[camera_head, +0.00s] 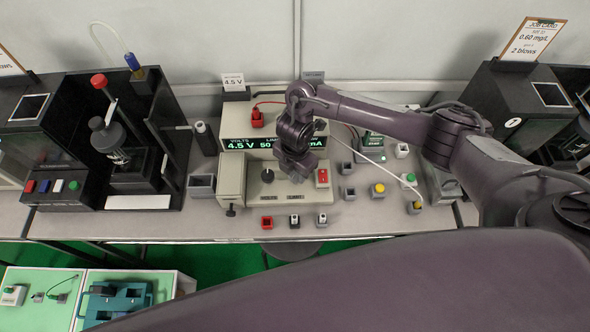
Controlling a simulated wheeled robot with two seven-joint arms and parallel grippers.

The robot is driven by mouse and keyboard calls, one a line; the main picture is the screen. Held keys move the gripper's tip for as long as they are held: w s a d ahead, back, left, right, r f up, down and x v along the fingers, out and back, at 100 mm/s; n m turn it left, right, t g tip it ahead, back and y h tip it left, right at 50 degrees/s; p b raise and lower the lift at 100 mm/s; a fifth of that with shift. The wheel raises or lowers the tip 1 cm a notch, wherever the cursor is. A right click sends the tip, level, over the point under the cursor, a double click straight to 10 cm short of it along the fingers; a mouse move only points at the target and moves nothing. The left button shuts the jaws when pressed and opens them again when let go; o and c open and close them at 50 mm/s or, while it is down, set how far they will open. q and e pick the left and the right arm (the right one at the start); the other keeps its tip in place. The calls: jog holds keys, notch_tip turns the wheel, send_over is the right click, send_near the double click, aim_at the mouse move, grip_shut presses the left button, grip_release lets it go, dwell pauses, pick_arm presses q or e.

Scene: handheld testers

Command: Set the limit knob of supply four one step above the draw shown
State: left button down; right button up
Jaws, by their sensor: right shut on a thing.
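The supply (236,172) is a beige bench unit with a sloped front in the middle of the bench. Its dark display (236,142) reads 4.5 V under VOLTS and a figure starting with 50 under LIMIT. My right arm covers part of the display; another green readout ending in mA shows at its right end. One black knob (267,175) stands bare on the panel. My right gripper (297,177) points down onto the panel just right of it, shut on what appears to be the limit knob, which it hides. My left gripper is not in view.
A red switch (322,178) sits close right of my right gripper. A card (233,81) reading 4.5 V stands behind the supply. Small blocks (295,221) line the front edge. Dark testers (140,140) stand left; a job card (533,38) is at upper right.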

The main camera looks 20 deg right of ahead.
aim_at(295, 173)
jog(key=shift+w+r, duration=0.1)
jog(key=shift+w, duration=0.05)
jog(key=o, duration=1)
notch_tip(295, 173, up, 8)
jog(key=shift+f+p, duration=0.1)
jog(key=shift+p, duration=0.7)
